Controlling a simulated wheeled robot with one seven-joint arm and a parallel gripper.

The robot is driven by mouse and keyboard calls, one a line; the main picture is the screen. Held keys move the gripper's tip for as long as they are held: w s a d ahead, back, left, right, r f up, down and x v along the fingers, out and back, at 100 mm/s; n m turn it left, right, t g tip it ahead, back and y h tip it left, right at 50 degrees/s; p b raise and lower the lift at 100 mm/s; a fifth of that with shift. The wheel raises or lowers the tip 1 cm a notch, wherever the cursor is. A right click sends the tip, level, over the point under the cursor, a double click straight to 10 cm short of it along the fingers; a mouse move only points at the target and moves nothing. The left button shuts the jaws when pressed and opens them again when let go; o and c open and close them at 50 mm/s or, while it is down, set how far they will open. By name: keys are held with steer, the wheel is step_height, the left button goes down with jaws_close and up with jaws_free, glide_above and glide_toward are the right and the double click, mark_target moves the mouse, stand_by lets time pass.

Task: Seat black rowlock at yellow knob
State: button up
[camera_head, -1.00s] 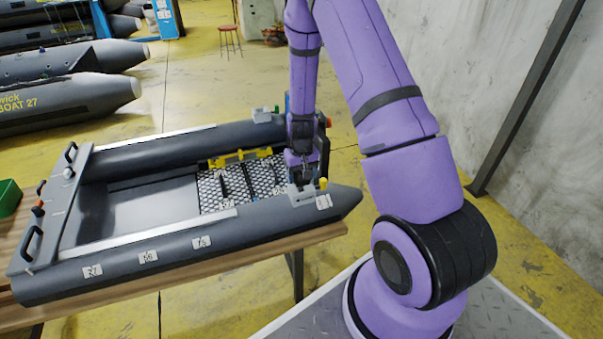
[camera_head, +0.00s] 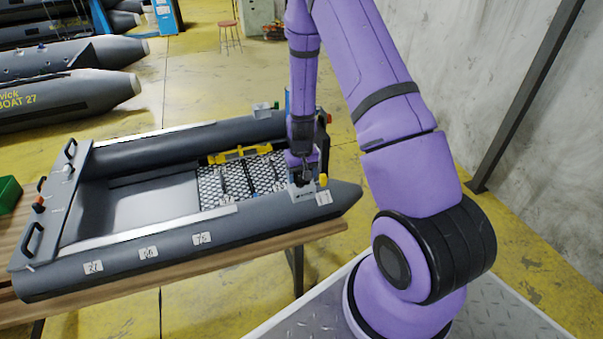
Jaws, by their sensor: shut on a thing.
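The grey inflatable boat (camera_head: 120,264) lies on a wooden bench. The yellow knob (camera_head: 323,180) stands at the right end of a light grey mount (camera_head: 301,194) on the boat's near tube, close to the bow. My gripper (camera_head: 303,174) points down just over this mount, left of the yellow knob. It is shut on a small dark piece, apparently the black rowlock (camera_head: 305,181). The piece is mostly hidden by the fingers and very small. It is at or just above the mount; I cannot tell whether it sits in it.
A dark mesh floor (camera_head: 211,190) with dark bars lies in the boat left of my gripper. A yellow piece (camera_head: 238,154) lies at its far side. Another mount (camera_head: 263,115) is on the far tube, partly near my arm. A green crate (camera_head: 8,192) is at the left.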

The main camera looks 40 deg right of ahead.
mark_target(301, 180)
steer(key=shift+f, duration=0.15)
steer(key=o, duration=1.1)
steer(key=shift+c, duration=0.2)
step_height(301, 180, up, 11)
